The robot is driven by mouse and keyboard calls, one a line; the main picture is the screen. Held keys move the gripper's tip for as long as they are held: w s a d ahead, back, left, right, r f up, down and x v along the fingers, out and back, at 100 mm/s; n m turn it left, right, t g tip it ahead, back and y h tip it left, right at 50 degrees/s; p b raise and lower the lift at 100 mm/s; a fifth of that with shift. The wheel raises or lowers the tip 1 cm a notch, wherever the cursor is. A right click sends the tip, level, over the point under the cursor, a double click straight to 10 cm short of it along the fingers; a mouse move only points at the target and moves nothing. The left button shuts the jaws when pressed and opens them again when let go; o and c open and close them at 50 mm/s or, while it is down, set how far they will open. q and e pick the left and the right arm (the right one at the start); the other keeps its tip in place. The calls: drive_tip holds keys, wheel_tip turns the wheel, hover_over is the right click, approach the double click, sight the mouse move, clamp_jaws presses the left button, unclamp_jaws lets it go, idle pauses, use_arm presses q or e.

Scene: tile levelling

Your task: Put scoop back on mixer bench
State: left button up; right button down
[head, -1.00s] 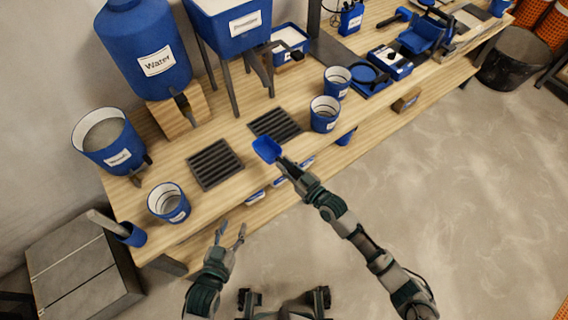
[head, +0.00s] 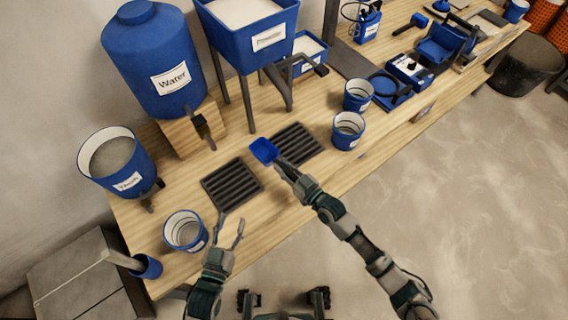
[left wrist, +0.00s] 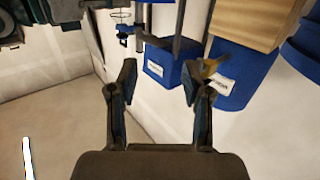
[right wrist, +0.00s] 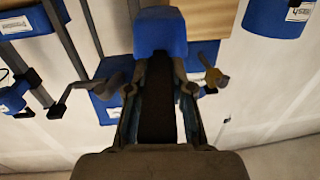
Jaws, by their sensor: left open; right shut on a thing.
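The blue scoop (head: 264,151) is at the tip of my right gripper (head: 281,166), which is shut on its handle. In the right wrist view the scoop's blue bowl (right wrist: 161,32) and dark handle (right wrist: 157,100) lie between the fingers. In the head view the scoop appears over the wooden mixer bench (head: 220,150), between two dark slatted grates; whether it touches the bench I cannot tell. My left gripper (head: 230,232) is open and empty near the bench's front edge, by a blue bucket. The left wrist view shows its fingers (left wrist: 160,85) apart with nothing between.
Slatted grates (head: 231,184) (head: 298,144) lie on the bench. A water tank (head: 155,60), a powder hopper (head: 250,40) and a labelled tub (head: 115,160) stand behind and left. Small buckets (head: 185,231) (head: 348,130) stand near the front edge.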

sight(270, 166)
drive_tip(key=a+f+b, duration=0.2)
drive_tip(key=shift+s+a+f, duration=0.15)
drive_tip(key=shift+f, duration=0.2)
drive_tip(key=f, duration=0.1)
drive_tip(key=d+f+b, duration=0.1)
drive_tip(key=f, duration=0.1)
drive_tip(key=shift+d, duration=0.15)
drive_tip(key=shift+w+f+b, duration=0.25)
drive_tip(key=shift+w+b, duration=0.05)
drive_tip(key=shift+b, duration=0.05)
drive_tip(key=shift+a+r, duration=0.1)
drive_tip(key=shift+a, duration=0.1)
drive_tip(key=shift+s+a+r, duration=0.1)
drive_tip(key=shift+a+r, duration=0.2)
drive_tip(key=shift+r, duration=0.05)
drive_tip(key=shift+d, duration=0.4)
use_arm(q)
wheel_tip(270, 166, up, 8)
drive_tip(key=s+n+t+h, duration=0.1)
drive_tip(key=s+t, duration=0.1)
drive_tip(key=t, duration=0.5)
drive_tip(key=shift+s+a+t, duration=0.3)
drive_tip(key=shift+a+t, duration=0.1)
use_arm(e)
drive_tip(key=shift+d+f, duration=0.1)
drive_tip(key=shift+f, duration=0.05)
